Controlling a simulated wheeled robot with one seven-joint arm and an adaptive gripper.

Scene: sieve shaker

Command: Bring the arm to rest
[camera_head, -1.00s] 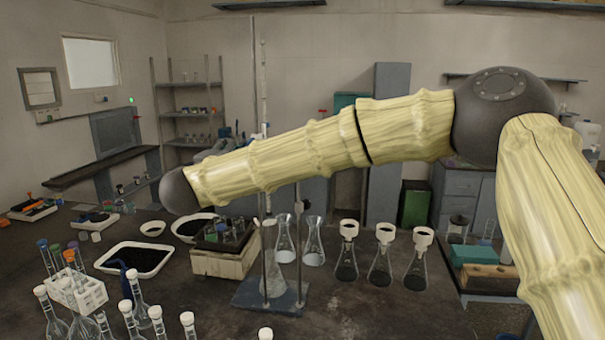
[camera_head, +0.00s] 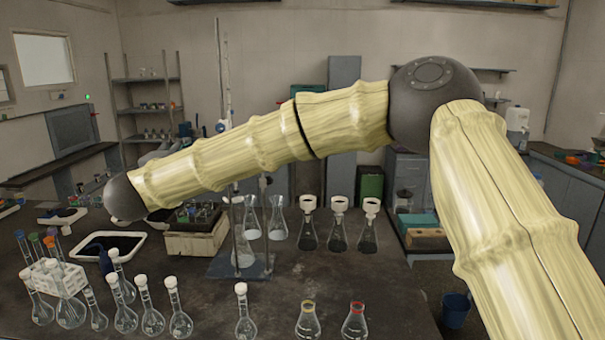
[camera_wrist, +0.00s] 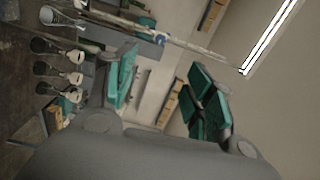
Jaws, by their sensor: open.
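My arm stretches across the head view, with yellow links and dark joints, above the bench (camera_head: 330,285). Its far dark joint is at the left, over the back of the bench. My gripper (camera_wrist: 160,88) shows in the wrist view, tilted, with green pads on its two fingers. The fingers are apart and nothing is between them. My gripper is not visible in the head view.
Several stoppered flasks (camera_head: 178,322) stand along the bench front. Conical flasks with white funnels (camera_head: 338,230) stand farther back, by a stand (camera_head: 240,266). A white tray (camera_head: 136,236) of dark grains is at left. A blue bin (camera_head: 456,310) is on the floor at right.

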